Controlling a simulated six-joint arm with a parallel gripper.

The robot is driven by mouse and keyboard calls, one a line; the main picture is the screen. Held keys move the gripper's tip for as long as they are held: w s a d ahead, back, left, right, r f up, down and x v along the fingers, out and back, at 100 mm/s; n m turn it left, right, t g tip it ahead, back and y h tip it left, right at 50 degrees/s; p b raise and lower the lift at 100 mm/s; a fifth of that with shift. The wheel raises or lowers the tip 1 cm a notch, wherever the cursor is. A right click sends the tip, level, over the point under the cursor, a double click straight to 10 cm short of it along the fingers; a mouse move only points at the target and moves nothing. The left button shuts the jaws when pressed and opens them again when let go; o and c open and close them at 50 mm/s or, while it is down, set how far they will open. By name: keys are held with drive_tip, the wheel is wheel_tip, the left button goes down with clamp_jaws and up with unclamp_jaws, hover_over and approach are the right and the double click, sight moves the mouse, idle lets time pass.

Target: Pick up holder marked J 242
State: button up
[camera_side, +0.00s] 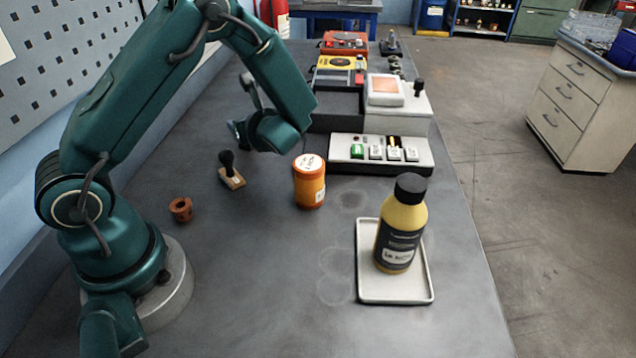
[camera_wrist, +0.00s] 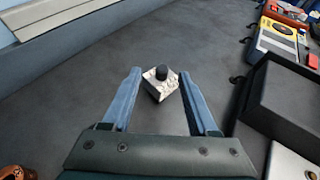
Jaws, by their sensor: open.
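A small pale block with a round black knob (camera_wrist: 161,83) stands on the bench in the wrist view, beyond and between my fingertips. My gripper (camera_wrist: 160,76) is open, with one blue finger on each side of the block in the picture and nothing held. In the side view a small tan block with a black knob and a pale label (camera_side: 232,178) stands on the bench, below and left of my wrist. I cannot tell if both views show the same block. No J 242 marking is readable. My fingertips are not clear in the side view.
A brown ring-shaped part (camera_side: 181,209) lies near my base. An orange jar (camera_side: 309,184) and a yellow bottle (camera_side: 401,225) on a white tray (camera_side: 397,298) stand to the right. A black open bin (camera_wrist: 285,105) is right of the block. Bare bench lies around the block.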

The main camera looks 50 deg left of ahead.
drive_tip(key=x, duration=0.5)
drive_tip(key=shift+w+d+f, duration=0.1)
drive_tip(key=shift+w+f, duration=0.1)
drive_tip(key=shift+f, duration=0.05)
drive_tip(key=shift+c, duration=0.3)
clamp_jaws()
drive_tip(key=shift+s+f, duration=0.15)
idle(0.7)
